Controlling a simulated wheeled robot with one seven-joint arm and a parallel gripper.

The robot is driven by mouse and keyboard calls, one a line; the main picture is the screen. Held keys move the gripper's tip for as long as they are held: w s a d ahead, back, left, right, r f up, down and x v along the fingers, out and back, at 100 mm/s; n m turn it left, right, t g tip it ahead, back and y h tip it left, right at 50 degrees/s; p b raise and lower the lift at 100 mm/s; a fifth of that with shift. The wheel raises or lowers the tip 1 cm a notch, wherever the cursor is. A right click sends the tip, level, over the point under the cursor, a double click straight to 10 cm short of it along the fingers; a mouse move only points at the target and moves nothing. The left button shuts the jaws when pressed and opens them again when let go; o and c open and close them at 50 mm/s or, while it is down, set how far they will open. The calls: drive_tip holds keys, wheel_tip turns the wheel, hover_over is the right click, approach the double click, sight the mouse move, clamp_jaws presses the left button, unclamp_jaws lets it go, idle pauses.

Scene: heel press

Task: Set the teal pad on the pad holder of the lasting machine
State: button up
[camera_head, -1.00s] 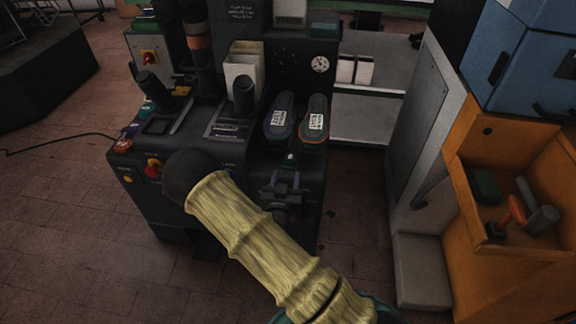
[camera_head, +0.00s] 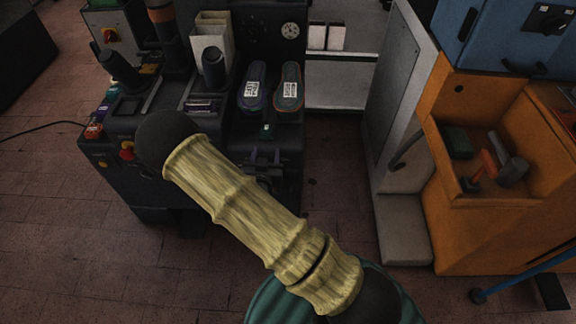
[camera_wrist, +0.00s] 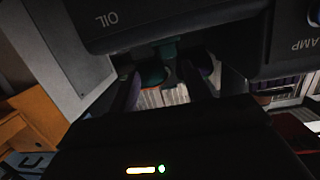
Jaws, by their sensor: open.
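Two sole-shaped pads with white labels lie side by side on the dark machine in the head view. The right pad (camera_head: 289,92) is dark teal with an orange rim; the left pad (camera_head: 254,92) is dark with a purple-blue rim. A teal, orange-edged part (camera_wrist: 153,75) shows between dark shapes in the wrist view. A dark bracket (camera_head: 262,167) stands below the pads on the machine (camera_head: 110,165); I cannot tell whether it is the pad holder. My gripper (camera_wrist: 180,88) is open and appears empty in the dim wrist view. My sleeved arm hides it in the head view.
An orange bin (camera_head: 443,195) at right holds a green block (camera_head: 456,141) and tools. A grey cabinet (camera_head: 398,90) stands between bin and machine. In the wrist view, dark housings lettered OIL (camera_wrist: 150,22) and AMP hang close. Floor is free at lower left.

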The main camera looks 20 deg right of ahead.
drive_tip(key=s+d+r+n+g+y, duration=0.2)
drive_tip(key=s+r+g, duration=0.4)
drive_tip(key=s, duration=0.3)
drive_tip(key=s+d+r+n+g+y, duration=0.2)
drive_tip(key=s+r+g, duration=0.4)
drive_tip(key=s, duration=0.4)
drive_tip(key=shift+s+d+r+y, duration=0.15)
drive_tip(key=shift+d+r+y, duration=0.4)
drive_tip(key=shift+r+y, duration=0.2)
drive_tip(key=shift+c, duration=1.4)
